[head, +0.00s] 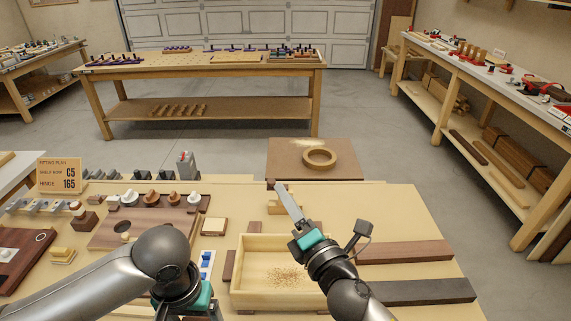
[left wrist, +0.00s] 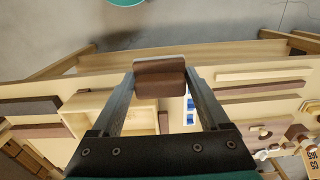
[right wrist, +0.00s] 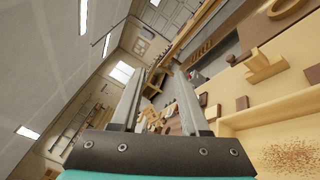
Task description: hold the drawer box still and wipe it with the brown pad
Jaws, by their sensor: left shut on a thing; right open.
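The drawer box (head: 238,292) is an open, pale wooden box at the front middle of the bench, with brown crumbs (head: 282,277) on its floor. It also shows in the left wrist view (left wrist: 150,103). My left gripper (left wrist: 160,84) is shut on the brown pad (left wrist: 160,68), held between its fingertips. In the head view its fingers and the pad are hidden or out of frame. My right gripper (head: 288,205) is open and empty, over the far side of the drawer box. Its spread fingers also show in the right wrist view (right wrist: 160,82).
A round wooden ring (head: 319,157) lies on a brown board (head: 285,170) behind the box. Dark planks (head: 415,291) lie to the right. A blue-and-white piece (head: 207,258) lies left of the box. A board with several knobs (head: 180,225) and a sign (head: 58,175) stand further left.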

